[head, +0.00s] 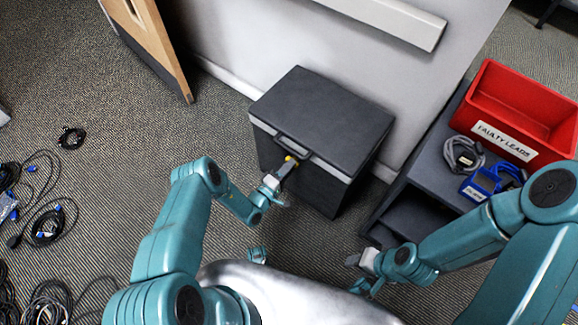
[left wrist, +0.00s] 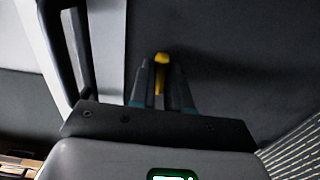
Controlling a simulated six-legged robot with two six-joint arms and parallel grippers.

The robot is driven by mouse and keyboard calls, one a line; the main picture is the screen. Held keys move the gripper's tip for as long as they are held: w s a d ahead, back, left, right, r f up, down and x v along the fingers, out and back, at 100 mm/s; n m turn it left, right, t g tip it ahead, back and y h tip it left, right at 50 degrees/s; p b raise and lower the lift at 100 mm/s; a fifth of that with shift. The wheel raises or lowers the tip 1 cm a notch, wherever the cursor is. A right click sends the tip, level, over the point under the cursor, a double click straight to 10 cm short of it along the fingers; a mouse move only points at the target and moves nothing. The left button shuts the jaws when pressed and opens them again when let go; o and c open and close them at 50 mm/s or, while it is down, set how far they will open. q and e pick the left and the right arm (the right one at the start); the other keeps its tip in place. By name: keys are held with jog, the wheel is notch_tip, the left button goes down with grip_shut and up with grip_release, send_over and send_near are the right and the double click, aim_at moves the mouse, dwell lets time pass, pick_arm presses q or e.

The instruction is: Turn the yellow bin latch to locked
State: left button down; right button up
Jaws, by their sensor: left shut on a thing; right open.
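The dark grey bin (head: 321,108) stands on the carpet against the wall, its lid down. Its yellow latch (head: 291,157) is on the front, just under the lid handle (head: 292,147). My left gripper (head: 286,168) reaches the bin's front and is shut on the yellow latch. In the left wrist view the latch (left wrist: 162,58) shows between the two fingertips, which cover most of it. I cannot tell the latch's turned position. My right gripper (head: 354,261) is open and empty, low in front of the dark shelf unit, apart from the bin.
A red tray labelled "FAULTY LEADS" (head: 505,144) stands on the dark shelf unit (head: 425,165) at right, with a grey cable (head: 463,154) and a blue cable (head: 483,187) beside it. Loose cables (head: 45,222) lie on the floor at left. A wooden door (head: 150,38) stands at upper left.

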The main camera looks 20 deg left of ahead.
pick_arm(q)
jog(key=shift+a, duration=0.15)
dwell(0.3)
jog(key=c, duration=1.1)
grip_release()
jog(key=shift+p+v, duration=1.7)
jog(key=shift+v, duration=6.45)
